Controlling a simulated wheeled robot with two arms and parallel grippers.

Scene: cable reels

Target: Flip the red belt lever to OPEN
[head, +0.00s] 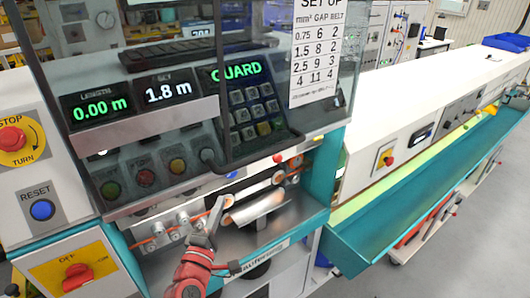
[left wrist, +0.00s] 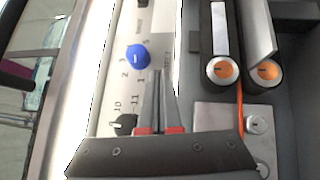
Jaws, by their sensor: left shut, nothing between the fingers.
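A small red ball (head: 277,158) shows above the rollers in the machine's opening in the head view. It looks like the belt lever's knob, but its stem and any OPEN mark are too small to read. My left gripper (head: 217,204) is shut and empty, in front of the rollers, left of and below the red ball. In the left wrist view its two fingers (left wrist: 158,80) lie together over a pale panel, beside a blue dial (left wrist: 137,57) and a black dial (left wrist: 125,124). The red ball does not show there. My right gripper is not in view.
Orange-faced rollers (left wrist: 222,70) and an orange cable (head: 160,230) lie close to the gripper. A clear dark-framed guard (head: 215,80) hangs over the keypad; the display reads GUARD (head: 236,71). A red OFF switch (head: 77,276) is at lower left. A teal trough (head: 400,215) extends right.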

